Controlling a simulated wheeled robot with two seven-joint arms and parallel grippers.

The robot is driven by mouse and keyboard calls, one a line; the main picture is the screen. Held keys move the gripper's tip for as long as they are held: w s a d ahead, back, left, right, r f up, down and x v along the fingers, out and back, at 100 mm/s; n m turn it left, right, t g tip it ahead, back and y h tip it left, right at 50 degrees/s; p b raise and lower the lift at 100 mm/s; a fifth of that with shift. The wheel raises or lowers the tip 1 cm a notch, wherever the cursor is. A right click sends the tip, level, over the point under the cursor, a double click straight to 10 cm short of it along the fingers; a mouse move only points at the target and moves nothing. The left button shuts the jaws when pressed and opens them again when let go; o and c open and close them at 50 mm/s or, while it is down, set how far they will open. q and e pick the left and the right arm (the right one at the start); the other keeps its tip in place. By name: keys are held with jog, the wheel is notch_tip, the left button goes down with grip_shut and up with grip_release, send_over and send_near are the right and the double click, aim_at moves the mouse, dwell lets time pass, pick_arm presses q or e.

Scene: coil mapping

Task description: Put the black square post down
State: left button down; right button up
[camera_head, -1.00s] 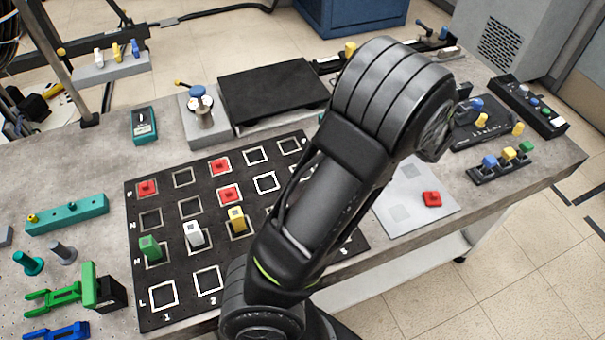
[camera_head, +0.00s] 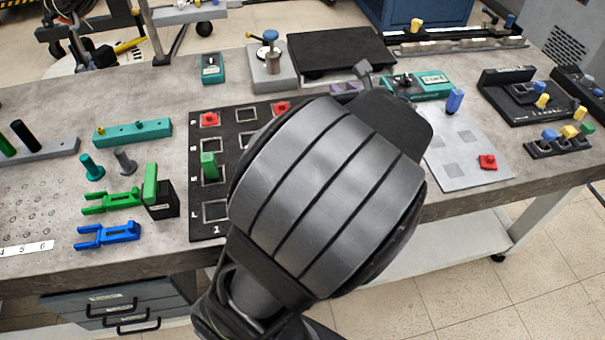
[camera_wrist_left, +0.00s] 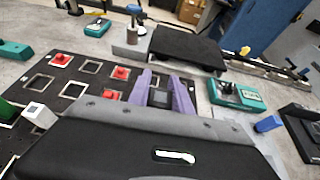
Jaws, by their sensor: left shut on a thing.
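My left gripper (camera_wrist_left: 161,92) has two purple fingers, shut on the black square post (camera_wrist_left: 160,98), whose dark end shows between them in the left wrist view. In the head view my left arm hides the post and most of the gripper; a bit of purple finger shows beyond the arm. The black grid mat (camera_head: 197,205) lies under and left of the arm, with much of it hidden. In the left wrist view the fingers are over or near the mat's far right part; I cannot tell whether the post touches it. My right gripper is not in view.
A green post (camera_head: 209,166) and red blocks (camera_head: 209,119) are on the mat. A black raised plate (camera_head: 340,52) and a teal device (camera_head: 420,85) lie behind. A grey pad (camera_head: 465,160) at right bears a blue peg (camera_head: 453,100) and a red block (camera_head: 487,161).

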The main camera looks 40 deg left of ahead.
pick_arm(q)
jog(key=f+b, duration=0.1)
jog(key=f, duration=0.1)
jog(key=f+b, duration=0.1)
jog(key=f, duration=0.2)
jog(key=s+f+b, duration=0.1)
jog(key=f, duration=0.1)
jog(key=shift+s+a+f, duration=0.1)
jog(key=shift+a+f, duration=0.15)
jog(key=shift+f, duration=0.1)
jog(key=shift+f+b, duration=1.1)
jog(key=shift+f, duration=0.8)
jog(key=shift+f, duration=0.2)
jog(key=c, duration=1.2)
grip_release()
jog(key=shift+o, duration=0.2)
jog(key=shift+r, duration=0.15)
